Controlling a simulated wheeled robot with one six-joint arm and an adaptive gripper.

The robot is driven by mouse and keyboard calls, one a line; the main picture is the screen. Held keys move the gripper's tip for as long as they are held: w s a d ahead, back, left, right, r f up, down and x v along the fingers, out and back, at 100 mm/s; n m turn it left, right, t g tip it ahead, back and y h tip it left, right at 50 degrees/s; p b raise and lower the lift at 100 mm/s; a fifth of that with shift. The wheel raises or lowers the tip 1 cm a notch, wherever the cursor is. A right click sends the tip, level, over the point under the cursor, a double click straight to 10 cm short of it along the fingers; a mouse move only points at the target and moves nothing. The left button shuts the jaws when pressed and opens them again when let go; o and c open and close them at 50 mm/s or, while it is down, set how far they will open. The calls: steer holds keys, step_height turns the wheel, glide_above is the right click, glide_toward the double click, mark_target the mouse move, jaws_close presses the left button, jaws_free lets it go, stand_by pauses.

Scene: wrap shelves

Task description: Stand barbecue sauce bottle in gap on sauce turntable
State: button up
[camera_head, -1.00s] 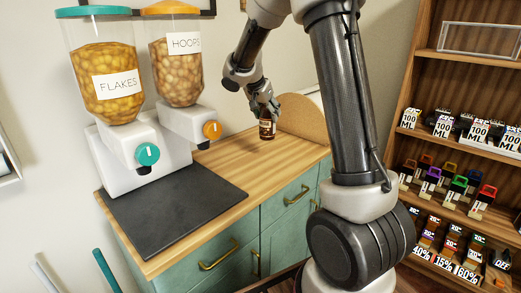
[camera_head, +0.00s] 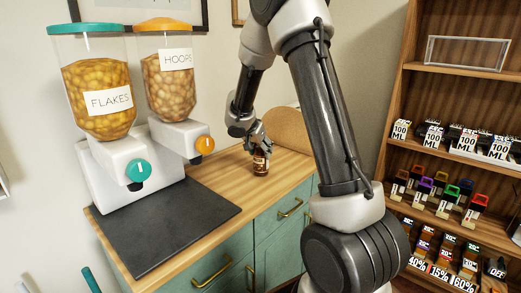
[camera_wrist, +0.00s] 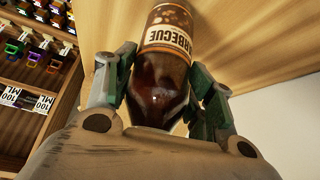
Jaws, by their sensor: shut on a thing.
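The barbecue sauce bottle (camera_head: 261,163) is dark brown with a pale label. My gripper (camera_head: 262,145) is shut on it from above, on the wooden counter's far part. In the wrist view the bottle (camera_wrist: 165,85) sits between both fingers of my gripper (camera_wrist: 160,88), its label reading BARBECUE. In the head view the bottle looks upright, its base at or just above the counter; I cannot tell if it touches. I cannot make out a sauce turntable or its gap in either view.
Two cereal dispensers, flakes (camera_head: 95,90) and hoops (camera_head: 168,80), stand left on the counter, with a dark mat (camera_head: 165,225) before them. A round-topped wooden board (camera_head: 288,128) stands behind my gripper. Shelves of small goods (camera_head: 450,150) stand right. Bare counter (camera_head: 225,175) lies left of the bottle.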

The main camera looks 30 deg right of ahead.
steer(key=o, duration=1.3)
